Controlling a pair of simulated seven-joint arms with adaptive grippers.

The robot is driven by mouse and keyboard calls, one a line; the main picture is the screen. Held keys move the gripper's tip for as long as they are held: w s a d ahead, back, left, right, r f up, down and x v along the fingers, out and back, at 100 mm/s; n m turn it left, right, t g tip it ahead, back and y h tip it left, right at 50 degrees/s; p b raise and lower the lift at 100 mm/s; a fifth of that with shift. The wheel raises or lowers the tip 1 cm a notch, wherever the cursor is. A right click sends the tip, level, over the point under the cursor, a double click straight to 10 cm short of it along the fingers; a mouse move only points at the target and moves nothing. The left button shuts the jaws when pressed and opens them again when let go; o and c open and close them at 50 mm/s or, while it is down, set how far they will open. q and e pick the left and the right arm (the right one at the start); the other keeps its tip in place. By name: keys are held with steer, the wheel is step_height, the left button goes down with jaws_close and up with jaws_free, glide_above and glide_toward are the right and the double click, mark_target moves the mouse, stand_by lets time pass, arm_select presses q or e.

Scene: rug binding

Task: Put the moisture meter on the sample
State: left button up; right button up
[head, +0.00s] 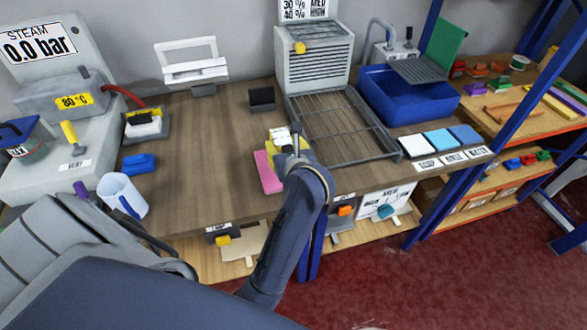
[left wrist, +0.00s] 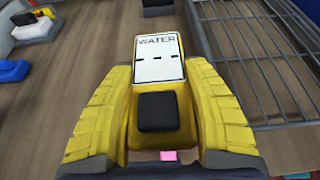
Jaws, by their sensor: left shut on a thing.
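The moisture meter (head: 275,147) is a yellow device with a white face. In the left wrist view the meter (left wrist: 158,68) shows the word WATER, dashes on its face and a black pad. My left gripper (head: 287,146) is shut on it; its yellow ribbed fingers (left wrist: 160,85) flank the meter. A pink piece (head: 267,172), apparently the sample, lies on the table below and beside the meter. In the left wrist view only a sliver of the pink piece (left wrist: 168,156) shows. I cannot tell whether the meter touches it. My right gripper is not in view.
A wire rack (head: 340,125) lies right of the meter, before a grey vented unit (head: 313,60). A blue bin (head: 410,97) and colour tiles (head: 441,141) are farther right. The table between is clear.

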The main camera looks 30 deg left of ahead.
arm_select(q)
steer(key=shift+f, duration=3.55)
steer(key=shift+f, duration=0.15)
steer(key=o, duration=1.3)
steer(key=shift+v, duration=3.8)
steer(key=shift+a, duration=0.1)
